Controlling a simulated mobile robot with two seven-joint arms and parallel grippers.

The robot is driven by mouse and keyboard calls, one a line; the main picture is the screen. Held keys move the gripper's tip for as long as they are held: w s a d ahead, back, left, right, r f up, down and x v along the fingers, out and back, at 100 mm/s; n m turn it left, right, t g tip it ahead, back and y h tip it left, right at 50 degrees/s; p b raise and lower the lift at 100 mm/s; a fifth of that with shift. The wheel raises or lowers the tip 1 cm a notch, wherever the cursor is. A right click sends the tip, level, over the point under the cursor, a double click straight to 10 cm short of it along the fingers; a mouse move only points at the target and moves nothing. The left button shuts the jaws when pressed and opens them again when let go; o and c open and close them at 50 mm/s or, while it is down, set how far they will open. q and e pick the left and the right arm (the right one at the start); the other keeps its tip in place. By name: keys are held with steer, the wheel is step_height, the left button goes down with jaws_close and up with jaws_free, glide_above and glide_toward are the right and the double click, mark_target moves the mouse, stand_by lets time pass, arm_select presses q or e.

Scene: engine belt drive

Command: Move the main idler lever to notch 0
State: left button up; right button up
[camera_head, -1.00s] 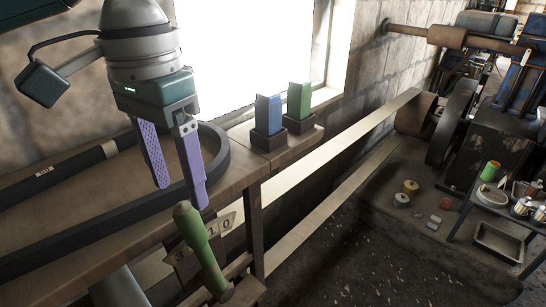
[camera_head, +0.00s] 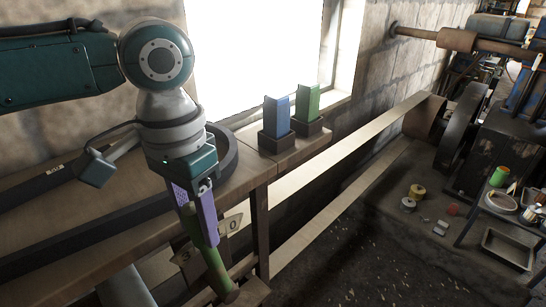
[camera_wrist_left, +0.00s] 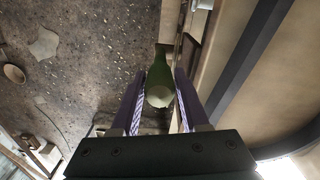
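The main idler lever (camera_head: 215,268) has a green handle and leans up and left in front of the notch plate (camera_head: 234,222). On the plate I see a 0 to the right of the lever and a 3 to its left; the marks between are covered. My left gripper (camera_head: 197,213) is at the lever's upper end, fingers pointing down. In the left wrist view the pale end of the lever (camera_wrist_left: 159,95) lies between the two purple fingers (camera_wrist_left: 157,98), with a gap seen on each side. My right gripper is not in view.
The wooden bench (camera_head: 245,178) with a dark curved rail (camera_head: 80,238) lies behind and left of the lever. Blue (camera_head: 277,115) and green (camera_head: 308,103) blocks stand in dark holders at its right end. A long flat belt (camera_head: 345,140) runs right to the machine.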

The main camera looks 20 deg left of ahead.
arm_select(q)
jaws_close()
stand_by(1.0)
